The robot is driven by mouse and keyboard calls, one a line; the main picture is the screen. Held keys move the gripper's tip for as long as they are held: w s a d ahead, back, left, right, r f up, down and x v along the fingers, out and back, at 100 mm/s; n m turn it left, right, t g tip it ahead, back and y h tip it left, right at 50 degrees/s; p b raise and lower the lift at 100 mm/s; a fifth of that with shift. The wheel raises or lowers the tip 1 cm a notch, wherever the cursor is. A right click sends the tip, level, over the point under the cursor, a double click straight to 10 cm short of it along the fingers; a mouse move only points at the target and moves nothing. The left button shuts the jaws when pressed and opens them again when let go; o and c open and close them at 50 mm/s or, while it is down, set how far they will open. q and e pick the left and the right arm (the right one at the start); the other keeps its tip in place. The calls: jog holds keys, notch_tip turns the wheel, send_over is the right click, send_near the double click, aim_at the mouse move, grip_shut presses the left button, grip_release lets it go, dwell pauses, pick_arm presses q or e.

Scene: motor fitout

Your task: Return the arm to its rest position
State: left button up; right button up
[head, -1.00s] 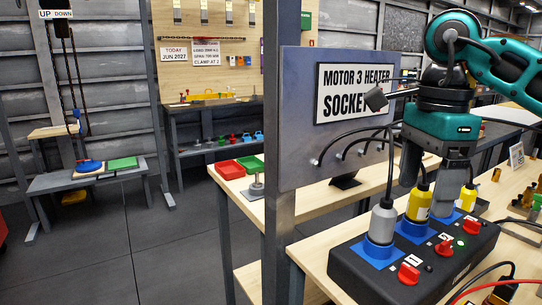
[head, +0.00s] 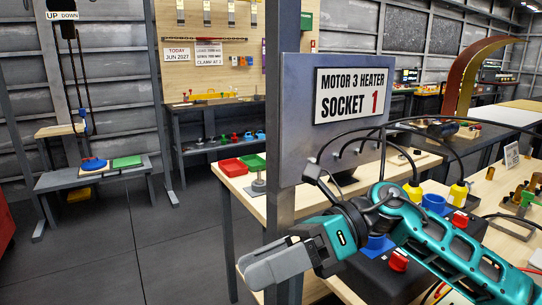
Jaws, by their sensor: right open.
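My right arm (head: 430,235) stretches in from the lower right across the black socket box (head: 392,287). Its right gripper (head: 248,270) points left with grey fingers, past the metal post and in front of the bench's left edge. It is open, with nothing visible between the fingers. My left gripper is not in view. Behind the arm, a yellow plug (head: 413,191) and another yellow plug (head: 458,195) stand upright at the box, with a blue socket (head: 433,203) between them. The arm hides the place where the grey plug stood.
A metal panel with the sign "MOTOR 3 HEATER SOCKET 1" (head: 352,94) stands on a post (head: 280,225) close to the gripper. Black cables (head: 460,130) arch over the bench. Red switches (head: 398,260) sit on the box. The floor (head: 165,255) at left is clear.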

jog(key=w+d+f+m+t+h+p, duration=0.1)
jog(key=w+d+f+m+t, duration=0.2)
jog(key=m+t, duration=0.7)
jog(key=w+d+f+m+t+h, duration=0.15)
jog(key=f+m+t, duration=0.4)
jog(key=m, duration=0.85)
jog(key=w+d+f+m+t+p, duration=0.1)
jog(key=w+d+f+m+t, duration=0.2)
jog(key=m+t, duration=0.7)
jog(key=s+d+f+m+g+h, duration=0.4)
jog(key=s+f+m, duration=0.3)
jog(key=f, duration=0.4)
jog(key=s+d+f+m+g+h, duration=0.5)
jog(key=s+d+f+m+h, duration=0.1)
jog(key=f, duration=0.5)
jog(key=shift+s+d+m, duration=0.5)
jog(key=shift+s+m, duration=0.4)
jog(key=shift+s, duration=0.3)
jog(key=shift+p, duration=0.3)
